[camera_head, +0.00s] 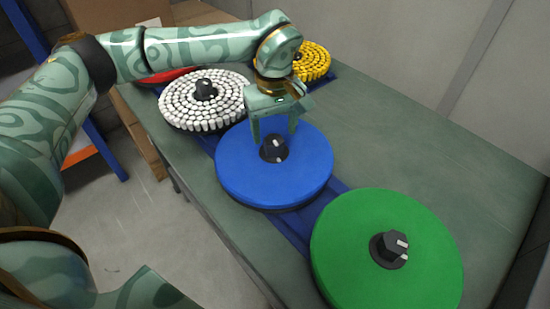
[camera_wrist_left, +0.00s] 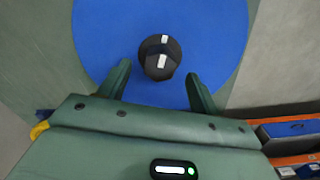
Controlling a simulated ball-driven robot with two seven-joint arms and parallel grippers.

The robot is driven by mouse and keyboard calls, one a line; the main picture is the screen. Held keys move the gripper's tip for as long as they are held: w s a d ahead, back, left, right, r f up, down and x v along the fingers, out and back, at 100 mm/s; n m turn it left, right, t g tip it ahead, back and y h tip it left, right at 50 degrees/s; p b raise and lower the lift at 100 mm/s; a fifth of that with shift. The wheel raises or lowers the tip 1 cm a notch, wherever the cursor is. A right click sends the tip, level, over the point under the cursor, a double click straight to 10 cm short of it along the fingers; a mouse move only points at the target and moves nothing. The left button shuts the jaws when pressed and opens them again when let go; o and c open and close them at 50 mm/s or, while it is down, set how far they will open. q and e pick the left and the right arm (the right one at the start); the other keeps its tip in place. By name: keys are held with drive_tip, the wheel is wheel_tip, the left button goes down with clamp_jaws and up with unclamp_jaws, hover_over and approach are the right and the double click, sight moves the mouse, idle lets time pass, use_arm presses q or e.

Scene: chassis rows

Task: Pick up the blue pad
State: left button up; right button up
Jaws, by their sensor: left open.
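The blue pad (camera_head: 290,180) is a round disc with a dark knob (camera_head: 274,149) at its centre. It sits in the middle of a row on the green table. My left gripper (camera_head: 273,138) is open above the pad, with its fingers near the knob. In the left wrist view the blue pad (camera_wrist_left: 205,40) fills the top middle. The knob (camera_wrist_left: 160,57) with its white mark lies just beyond and between the two open fingertips (camera_wrist_left: 158,72). Nothing is between the fingers' pads. I cannot tell the exact height above the pad. My right gripper is not in view.
A green pad (camera_head: 350,260) lies at the near right, close to the blue one. A white bristly pad (camera_head: 185,107), a partly hidden red pad (camera_head: 172,75) and a yellow pad (camera_head: 318,62) lie farther back. The table's right side (camera_head: 430,150) is clear.

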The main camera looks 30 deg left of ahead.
sight(274, 140)
use_arm(q)
wheel_tip(274, 140, down, 5)
drive_tip(key=shift+w+a+r+b, duration=0.1)
drive_tip(key=shift+a+b, duration=0.05)
drive_tip(key=shift+b, duration=0.8)
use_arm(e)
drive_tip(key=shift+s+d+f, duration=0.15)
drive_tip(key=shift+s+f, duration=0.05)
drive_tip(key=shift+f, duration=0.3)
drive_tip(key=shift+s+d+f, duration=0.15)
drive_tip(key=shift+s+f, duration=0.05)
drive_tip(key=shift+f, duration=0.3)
use_arm(q)
drive_tip(key=shift+r, duration=0.1)
drive_tip(key=shift+c, duration=0.3)
clamp_jaws()
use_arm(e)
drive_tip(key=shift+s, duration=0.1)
use_arm(q)
drive_tip(key=shift+r, duration=0.1)
